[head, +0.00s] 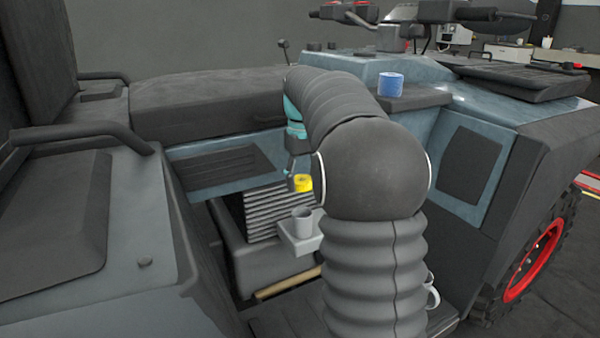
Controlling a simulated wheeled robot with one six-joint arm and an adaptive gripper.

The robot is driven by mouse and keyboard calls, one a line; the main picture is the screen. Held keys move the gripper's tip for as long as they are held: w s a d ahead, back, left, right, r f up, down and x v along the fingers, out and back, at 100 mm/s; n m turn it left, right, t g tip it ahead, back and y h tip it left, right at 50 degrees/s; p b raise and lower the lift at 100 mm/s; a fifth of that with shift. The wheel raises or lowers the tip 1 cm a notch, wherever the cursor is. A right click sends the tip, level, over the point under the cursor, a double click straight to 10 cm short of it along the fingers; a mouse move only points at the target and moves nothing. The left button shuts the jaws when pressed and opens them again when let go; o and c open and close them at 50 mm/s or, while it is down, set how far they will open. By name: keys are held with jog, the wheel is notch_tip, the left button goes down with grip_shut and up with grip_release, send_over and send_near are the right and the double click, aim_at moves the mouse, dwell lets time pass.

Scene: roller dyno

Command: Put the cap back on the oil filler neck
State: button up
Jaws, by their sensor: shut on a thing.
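The yellow cap (303,183) is in my gripper (296,180), just left of my arm in the middle of the head view. My gripper is shut on it, though my arm hides part of the jaws. The oil filler neck (302,224) looks like a short grey open cylinder on a light grey block in the vehicle's side opening. The cap is above the neck and apart from it.
A finned engine block (272,213) stands behind the neck. A blue tape-like roll (391,85) sits on the vehicle's body. A dark seat (205,98) and body panels border the opening. A white mug-like thing (433,293) shows partly behind my arm.

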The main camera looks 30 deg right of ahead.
jog(key=shift+f+b, duration=2.55)
jog(key=shift+f, duration=0.7)
jog(key=shift+s+f, duration=0.15)
jog(key=shift+f, duration=0.15)
jog(key=shift+r+p, duration=0.2)
jog(key=shift+p, duration=0.25)
jog(key=shift+f+p, duration=0.25)
jog(key=shift+p, duration=0.05)
jog(key=shift+r, duration=0.1)
jog(key=shift+r+m+p, duration=0.1)
jog(key=shift+m+p, duration=0.7)
jog(key=shift+m, duration=0.4)
jog(key=shift+m+p, duration=0.65)
jog(key=shift+m, duration=1.05)
